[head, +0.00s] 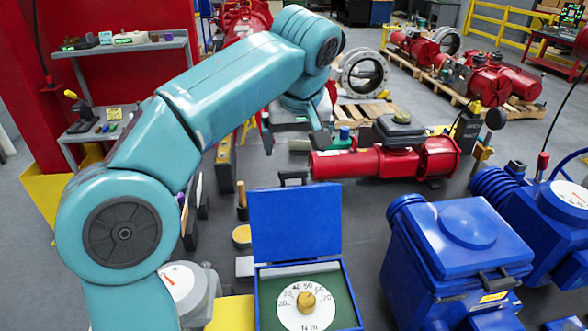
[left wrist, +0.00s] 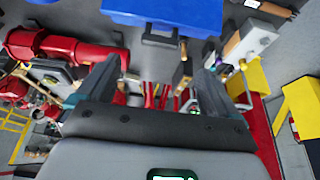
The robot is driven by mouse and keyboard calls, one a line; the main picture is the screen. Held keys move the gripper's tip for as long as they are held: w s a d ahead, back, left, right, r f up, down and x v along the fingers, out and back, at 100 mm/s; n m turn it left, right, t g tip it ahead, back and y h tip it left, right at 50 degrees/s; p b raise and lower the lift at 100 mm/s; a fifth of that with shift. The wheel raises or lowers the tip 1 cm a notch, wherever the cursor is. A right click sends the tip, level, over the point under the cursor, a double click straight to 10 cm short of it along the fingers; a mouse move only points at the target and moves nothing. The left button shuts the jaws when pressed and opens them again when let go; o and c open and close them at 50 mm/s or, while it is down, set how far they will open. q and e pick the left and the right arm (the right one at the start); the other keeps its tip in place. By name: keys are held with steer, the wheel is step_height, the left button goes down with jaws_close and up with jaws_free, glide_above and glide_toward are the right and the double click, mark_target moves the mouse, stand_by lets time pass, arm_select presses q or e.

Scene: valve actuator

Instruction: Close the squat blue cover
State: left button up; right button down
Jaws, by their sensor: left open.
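The squat blue cover (head: 295,222) is the lid of a blue case. It stands open, roughly upright, at the back of the case, with a black handle (head: 293,177) on its top edge. The case (head: 357,312) below holds a round white N m dial (head: 304,312) with a brass knob on a green bed. In the left wrist view the blue cover (left wrist: 175,12) and its handle (left wrist: 160,36) show at the top edge. My left gripper (left wrist: 153,72) is open, with nothing between its fingers, and apart from the cover.
A big blue actuator housing (head: 455,250) stands close to the right of the case. A red valve actuator (head: 370,162) lies behind the cover. A wooden-handled tool (head: 241,196) and small items sit to the left. Grey tabletop is clear between cover and red actuator.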

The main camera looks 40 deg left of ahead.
mark_target(293, 170)
arm_select(q)
steer(key=x, duration=0.7)
steer(key=shift+w+a+f, duration=0.15)
steer(key=shift+a+f, duration=0.15)
steer(key=shift+f, duration=0.6)
steer(key=shift+w+a+f, duration=0.15)
steer(key=shift+w+a, duration=0.05)
steer(key=shift+a, duration=0.05)
steer(key=shift+s+d, duration=0.1)
steer(key=shift+d, duration=0.05)
steer(key=c, duration=1.5)
arm_select(e)
steer(key=shift+s+f, duration=0.1)
steer(key=shift+f, duration=0.1)
steer(key=shift+d+f, duration=0.1)
